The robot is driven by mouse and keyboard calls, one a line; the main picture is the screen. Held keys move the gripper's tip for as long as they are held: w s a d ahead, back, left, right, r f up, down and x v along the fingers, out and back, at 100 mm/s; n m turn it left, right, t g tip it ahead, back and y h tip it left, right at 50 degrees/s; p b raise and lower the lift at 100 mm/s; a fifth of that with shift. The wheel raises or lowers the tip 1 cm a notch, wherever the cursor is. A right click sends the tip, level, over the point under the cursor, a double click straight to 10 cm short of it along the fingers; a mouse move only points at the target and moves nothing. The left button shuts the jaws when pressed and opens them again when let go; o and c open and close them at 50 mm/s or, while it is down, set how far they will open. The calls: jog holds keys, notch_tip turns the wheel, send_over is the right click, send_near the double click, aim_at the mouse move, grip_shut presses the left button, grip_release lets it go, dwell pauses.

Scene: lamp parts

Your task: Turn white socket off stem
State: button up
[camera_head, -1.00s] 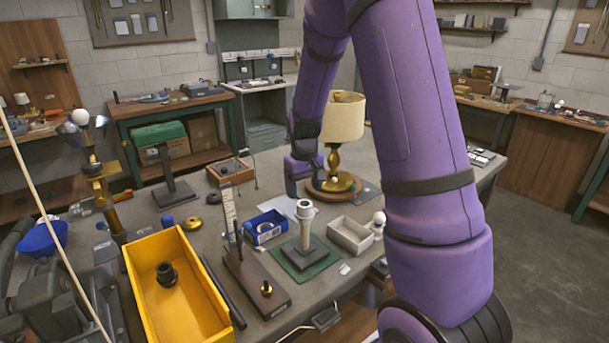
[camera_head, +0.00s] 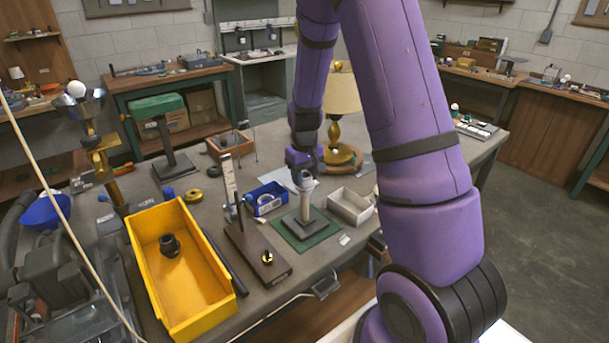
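The white socket (camera_head: 305,181) sits on top of the pale upright stem (camera_head: 304,207), whose dark square base (camera_head: 305,226) stands on a green mat (camera_head: 322,239). My gripper (camera_head: 304,170) points down at the top of the socket, coming from behind it. Its fingers look to be at or around the socket. The fingertips are small and partly hidden, so I cannot tell whether they touch or grip it.
A yellow bin (camera_head: 218,292) with a dark ring part stands at the left. A blue box (camera_head: 264,206) and a grey open tray (camera_head: 352,213) flank the stem. A brown block (camera_head: 243,240) with a rod stands left of the mat. The brass lamp (camera_head: 336,140) is behind my gripper.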

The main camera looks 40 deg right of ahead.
jog(key=o, duration=0.3)
jog(key=c, duration=0.5)
jog(key=n, duration=0.7)
jog(key=shift+a, duration=0.1)
jog(key=n, duration=0.4)
jog(key=shift+r+n, duration=0.1)
jog(key=shift+n, duration=1.3)
